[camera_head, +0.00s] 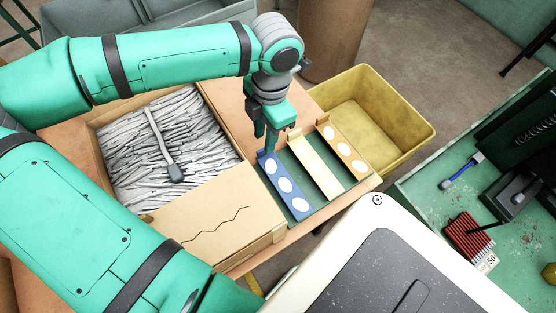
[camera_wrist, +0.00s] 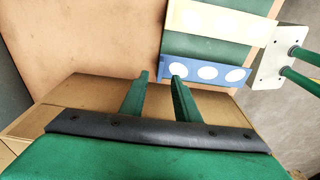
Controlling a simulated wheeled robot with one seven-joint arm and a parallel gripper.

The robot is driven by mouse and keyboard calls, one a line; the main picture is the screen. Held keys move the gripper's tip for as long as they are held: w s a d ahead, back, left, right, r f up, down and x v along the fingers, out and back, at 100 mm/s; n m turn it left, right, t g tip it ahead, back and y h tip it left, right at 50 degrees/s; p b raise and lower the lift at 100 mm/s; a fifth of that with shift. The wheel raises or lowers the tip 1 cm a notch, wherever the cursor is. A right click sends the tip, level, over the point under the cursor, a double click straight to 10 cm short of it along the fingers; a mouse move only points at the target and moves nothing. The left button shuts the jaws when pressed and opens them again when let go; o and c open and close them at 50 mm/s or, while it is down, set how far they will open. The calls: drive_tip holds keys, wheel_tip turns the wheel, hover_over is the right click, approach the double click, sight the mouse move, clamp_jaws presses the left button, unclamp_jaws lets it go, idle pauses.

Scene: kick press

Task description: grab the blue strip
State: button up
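The blue strip (camera_head: 285,185) with white ovals lies at the left of a row of strips on a green surface. It also shows in the wrist view (camera_wrist: 207,73), just right of my fingers. My gripper (camera_head: 271,143) is over the strip's far end, pointing down. In the wrist view my gripper (camera_wrist: 160,76) has its two fingers apart with nothing held between them. The strip's left end there is by the right fingertip. I cannot tell whether they touch.
A cream strip (camera_head: 315,167) and an orange strip with white ovals (camera_head: 345,150) lie right of the blue one. A box of grey pieces (camera_head: 223,205) stands to the left. A yellow bin (camera_head: 405,118) is behind right. A green bench (camera_head: 425,195) is at far right.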

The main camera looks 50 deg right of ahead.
drive_tip(key=shift+a+f, duration=0.15)
drive_tip(key=shift+f, duration=2.2)
clamp_jaws()
drive_tip(key=shift+r, duration=0.1)
